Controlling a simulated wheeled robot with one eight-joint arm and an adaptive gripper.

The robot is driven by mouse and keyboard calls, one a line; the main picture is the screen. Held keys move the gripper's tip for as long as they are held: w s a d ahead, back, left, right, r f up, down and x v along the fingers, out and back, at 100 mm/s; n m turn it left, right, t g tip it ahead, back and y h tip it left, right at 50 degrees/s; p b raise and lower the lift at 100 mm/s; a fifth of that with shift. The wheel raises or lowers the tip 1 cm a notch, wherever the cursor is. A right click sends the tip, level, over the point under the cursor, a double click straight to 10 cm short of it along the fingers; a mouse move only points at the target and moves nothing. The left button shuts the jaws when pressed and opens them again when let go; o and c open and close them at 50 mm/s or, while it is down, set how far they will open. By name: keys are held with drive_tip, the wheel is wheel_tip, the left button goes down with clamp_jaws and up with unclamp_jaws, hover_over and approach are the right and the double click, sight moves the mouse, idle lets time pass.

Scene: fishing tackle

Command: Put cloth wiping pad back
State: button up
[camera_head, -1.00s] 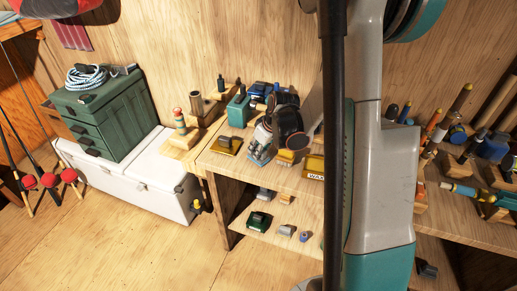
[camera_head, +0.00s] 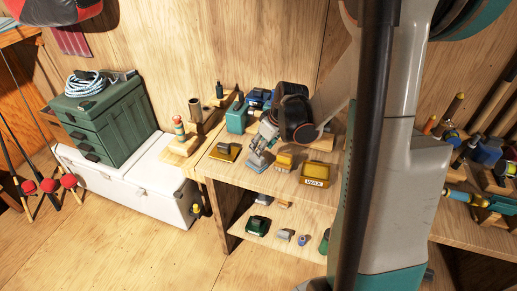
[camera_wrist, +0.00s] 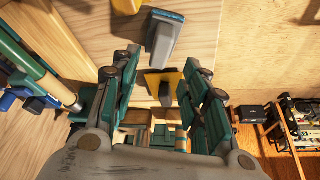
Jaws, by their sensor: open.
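I cannot tell for certain which item is the cloth wiping pad. A grey block on a blue base (camera_head: 258,162) stands at the front of the bench, just below my gripper (camera_head: 267,140). In the head view, the arm partly hides the fingertips.
A yellow block (camera_head: 284,161) and a yellow wax tin (camera_head: 315,175) stand right of the gripper. A teal box (camera_head: 237,117) and dark upright holders are behind. Small items line the lower shelf (camera_head: 270,240). A green chest (camera_head: 105,120) stands on a white cooler (camera_head: 130,185) at left.

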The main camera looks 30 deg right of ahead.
drive_tip(key=shift+p+v, duration=0.5)
drive_tip(key=shift+v, duration=1.85)
